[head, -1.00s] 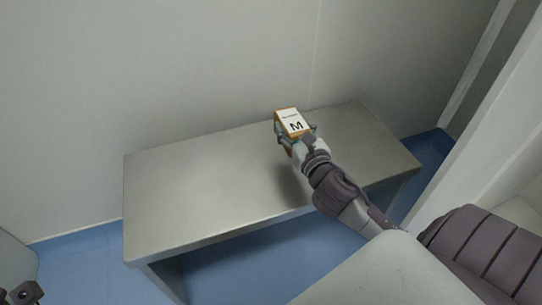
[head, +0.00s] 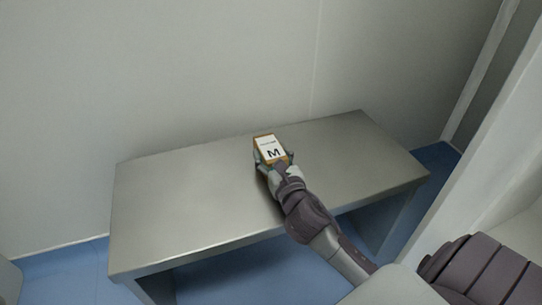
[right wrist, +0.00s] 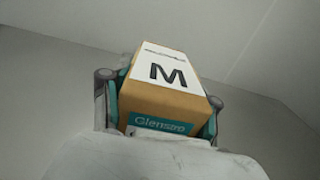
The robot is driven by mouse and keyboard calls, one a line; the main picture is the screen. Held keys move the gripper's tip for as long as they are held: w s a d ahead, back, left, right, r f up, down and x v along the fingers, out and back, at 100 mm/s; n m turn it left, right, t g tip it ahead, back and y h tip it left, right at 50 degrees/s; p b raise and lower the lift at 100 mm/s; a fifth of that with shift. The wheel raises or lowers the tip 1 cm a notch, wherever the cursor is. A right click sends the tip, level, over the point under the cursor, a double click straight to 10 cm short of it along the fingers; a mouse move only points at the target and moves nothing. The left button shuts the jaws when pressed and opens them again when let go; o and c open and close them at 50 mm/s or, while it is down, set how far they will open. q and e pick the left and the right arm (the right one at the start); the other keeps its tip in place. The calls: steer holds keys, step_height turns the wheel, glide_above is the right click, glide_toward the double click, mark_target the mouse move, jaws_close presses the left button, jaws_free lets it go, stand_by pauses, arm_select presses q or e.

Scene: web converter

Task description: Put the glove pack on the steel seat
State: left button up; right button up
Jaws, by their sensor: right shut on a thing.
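The glove pack (head: 270,147) is a small orange-brown box with a white top marked M. It also shows in the right wrist view (right wrist: 165,98), with a teal label on its near face. My right gripper (head: 272,160) is shut on it, one finger on each side. The steel seat (head: 180,205) is a long brushed-metal bench along the wall. The pack is over the middle of the seat. I cannot tell whether its underside touches the steel. My left gripper is not in view.
A pale wall (head: 200,75) runs behind the bench. A white panel or post (head: 475,145) stands at the right. The blue floor (head: 235,275) shows below. The bench top is bare on both sides of the pack.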

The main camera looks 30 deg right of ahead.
steer(key=shift+f, duration=0.1)
steer(key=o, duration=1.3)
